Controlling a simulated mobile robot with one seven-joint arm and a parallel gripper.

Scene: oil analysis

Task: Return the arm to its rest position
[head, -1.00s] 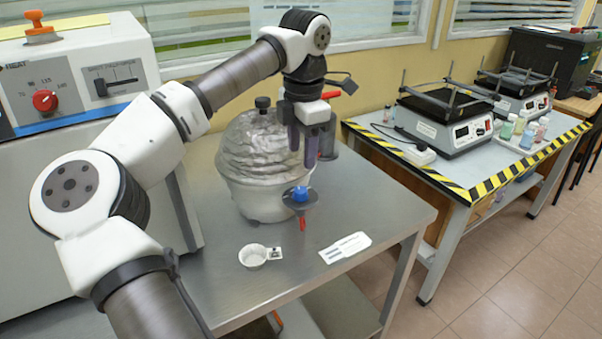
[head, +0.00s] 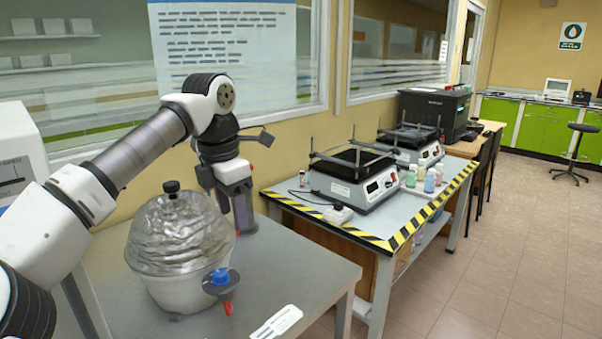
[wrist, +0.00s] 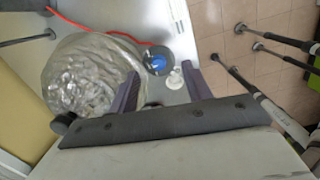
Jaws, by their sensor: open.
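My arm reaches in from the left in the head view. My gripper (head: 238,222) points down just behind and right of a desiccator (head: 180,238) with a crumpled silver dome, a dark top knob and a white bowl. The blue-knobbed valve (head: 220,277) with a red tip is on its front right side. In the wrist view my gripper (wrist: 162,88) is open with nothing between its two fingers. The silver dome (wrist: 92,75) lies to their left. The blue knob (wrist: 156,62) and a small white cup (wrist: 174,79) show beyond the fingertips.
The steel table (head: 300,268) holds a white label (head: 276,322). A side table with yellow-black edging (head: 400,236) bears hotplates (head: 352,178) and small bottles (head: 428,180). A window wall stands behind. The floor (head: 500,240) at right is open.

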